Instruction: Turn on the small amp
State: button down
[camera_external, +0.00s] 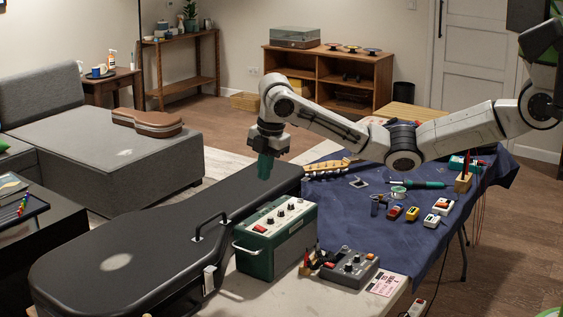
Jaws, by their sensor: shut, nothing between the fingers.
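The small amp (276,243) is a green box with a pale top panel, several knobs and a red switch (260,228) at the near left of that panel. It stands on the table beside the black guitar case. A pale handle is on its left side. My gripper (265,168) points down above the guitar case, behind and a little left of the amp. Its teal fingers are together and hold nothing. It is well above and apart from the amp's panel. Whether the switch is on or off cannot be told.
The black guitar case (130,245) lies left of the amp, with its handle sticking up. A grey pedal unit (348,268) stands right of the amp. A blue cloth (345,215) bears small coloured pedals (411,213), a guitar headstock (328,167) and a green-handled tool (420,184).

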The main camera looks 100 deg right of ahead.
jog(key=b, duration=0.3)
jog(key=shift+w+f, duration=0.1)
jog(key=shift+f, duration=0.2)
jog(key=shift+r+b, duration=0.1)
jog(key=shift+b, duration=0.75)
jog(key=shift+a+r, duration=0.1)
jog(key=shift+r, duration=0.05)
send_near(257, 226)
jog(key=f, duration=0.4)
jog(key=d+f, duration=0.1)
jog(key=f, duration=0.2)
jog(key=shift+w+b, duration=0.3)
jog(key=shift+b, duration=0.1)
